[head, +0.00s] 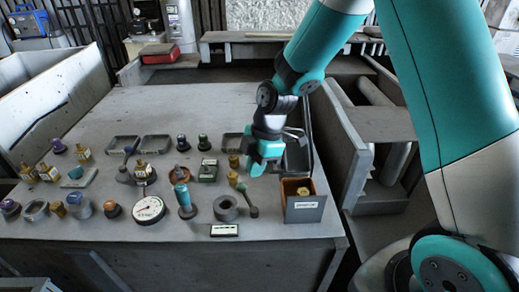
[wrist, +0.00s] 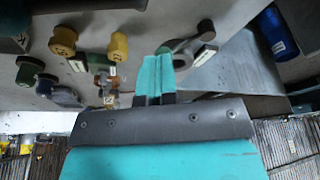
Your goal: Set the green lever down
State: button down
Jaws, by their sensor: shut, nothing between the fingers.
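My gripper (head: 257,167) is shut and empty, with its teal fingers low over the right part of the table. The wrist view shows the fingertips (wrist: 158,75) pressed together with nothing between them. A small dark, greenish lever (head: 249,200) lies on the table just below my gripper in the head view, apart from the fingers. Its colour is dull, so I cannot be sure that it is the green lever. A teal upright handle on a dark base (head: 184,198) stands farther left. I cannot identify the lever for certain in the wrist view.
An orange-lined box (head: 304,213) with a yellow part inside stands at the right front edge. A dark tray (head: 297,157) is behind it. Several knobs, a round gauge (head: 149,210) and a grey ring (head: 226,208) crowd the front. The table's back is clear.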

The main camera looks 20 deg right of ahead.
aim_at(248, 199)
jog(key=shift+x, duration=1.1)
jog(key=shift+w+a+f+n+b, duration=0.1)
jog(key=shift+a+n+b, duration=0.2)
jog(key=shift+a+n, duration=0.55)
